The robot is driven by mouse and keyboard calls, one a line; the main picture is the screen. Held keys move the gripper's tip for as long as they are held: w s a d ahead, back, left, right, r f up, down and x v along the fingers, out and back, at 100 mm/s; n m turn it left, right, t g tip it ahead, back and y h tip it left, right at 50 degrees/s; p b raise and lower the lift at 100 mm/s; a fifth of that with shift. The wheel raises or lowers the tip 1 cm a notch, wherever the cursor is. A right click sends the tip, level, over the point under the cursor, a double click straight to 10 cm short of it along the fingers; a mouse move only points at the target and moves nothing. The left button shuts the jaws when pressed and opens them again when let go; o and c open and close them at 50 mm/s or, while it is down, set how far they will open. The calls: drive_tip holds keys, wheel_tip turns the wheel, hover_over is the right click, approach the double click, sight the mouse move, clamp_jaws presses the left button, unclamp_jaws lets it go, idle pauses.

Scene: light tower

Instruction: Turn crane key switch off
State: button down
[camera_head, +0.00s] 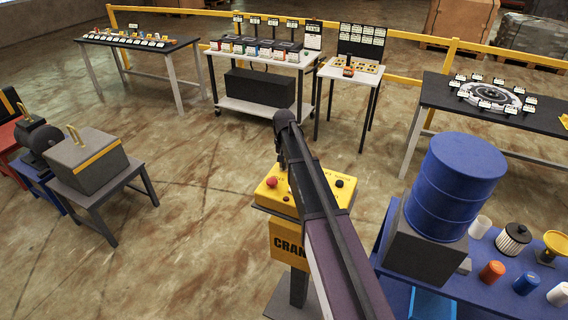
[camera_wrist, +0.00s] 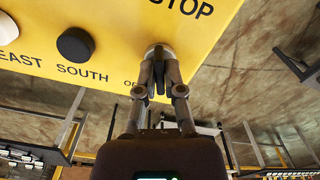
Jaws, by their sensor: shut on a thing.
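The yellow crane control box (camera_head: 348,196) stands on a pedestal in the middle of the head view, partly behind my arm. It has a red button (camera_head: 272,182) and a black knob (camera_head: 340,183). In the wrist view its yellow face (camera_wrist: 110,30) fills the top left. The silver round key switch (camera_wrist: 158,49) sits near the panel's edge, beside lettering that starts "OF". My gripper (camera_wrist: 159,72) is shut on the dark key (camera_wrist: 159,78) at this switch. The fingers hide part of the switch, so its turned position is unclear. In the head view my arm hides the switch.
A black knob (camera_wrist: 75,45) lies left of the switch, near "EAST" and "SOUTH". A blue drum (camera_head: 455,185) and several small canisters stand on a blue table at right. A grey box (camera_head: 88,160) stands on a stand at left. Open floor surrounds the pedestal.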

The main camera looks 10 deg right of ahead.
drive_tip(key=shift+n, duration=0.8)
drive_tip(key=c, duration=0.8)
unclamp_jaws()
drive_tip(key=shift+o, duration=0.2)
drive_tip(key=shift+m, duration=0.4)
